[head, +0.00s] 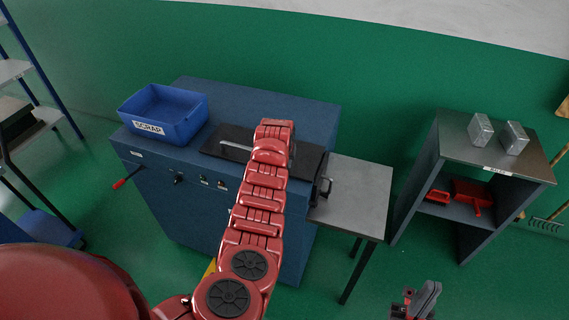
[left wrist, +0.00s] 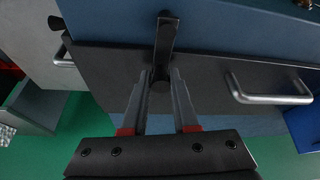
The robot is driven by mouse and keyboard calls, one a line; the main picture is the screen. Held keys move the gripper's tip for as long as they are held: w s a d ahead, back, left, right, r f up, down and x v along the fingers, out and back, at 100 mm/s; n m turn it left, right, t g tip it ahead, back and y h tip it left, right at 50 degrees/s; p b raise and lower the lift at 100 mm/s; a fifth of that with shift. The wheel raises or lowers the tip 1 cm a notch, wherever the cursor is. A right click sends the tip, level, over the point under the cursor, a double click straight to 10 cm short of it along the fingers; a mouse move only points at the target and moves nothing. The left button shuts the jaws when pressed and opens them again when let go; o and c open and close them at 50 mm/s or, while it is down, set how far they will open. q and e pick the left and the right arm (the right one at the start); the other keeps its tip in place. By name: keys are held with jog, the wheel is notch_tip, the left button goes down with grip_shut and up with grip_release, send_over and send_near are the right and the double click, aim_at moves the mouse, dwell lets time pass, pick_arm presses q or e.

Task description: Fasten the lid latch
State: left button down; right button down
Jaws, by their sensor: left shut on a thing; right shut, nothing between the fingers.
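The dark lid (head: 310,157) lies on the blue machine; in the left wrist view the lid (left wrist: 210,78) shows close up with a silver bar handle (left wrist: 270,98). A black latch bar (left wrist: 166,40) runs from between my left fingers across the lid's edge toward the blue surface. My left gripper (left wrist: 160,82) is shut on the bar's near end. In the head view my red left arm reaches over the lid and hides the latch and gripper. My right gripper (head: 422,297) is at the bottom right, shut and empty, apart from the machine.
The blue machine (head: 200,215) carries a blue scrap bin (head: 165,113) left of the lid. A grey side table (head: 358,200) adjoins its right side. A dark shelf unit (head: 465,145) with metal blocks (head: 481,130) and red items (head: 470,195) stands further right. Green floor lies open between them.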

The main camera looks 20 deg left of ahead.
pick_arm(q)
jog(key=c, duration=0.8)
grip_release()
jog(key=shift+a, duration=0.15)
jog(key=shift+o, duration=0.2)
jog(key=b+v, duration=0.4)
jog(key=v, duration=1.3)
jog(key=shift+r, duration=0.25)
jog(key=shift+w, duration=0.1)
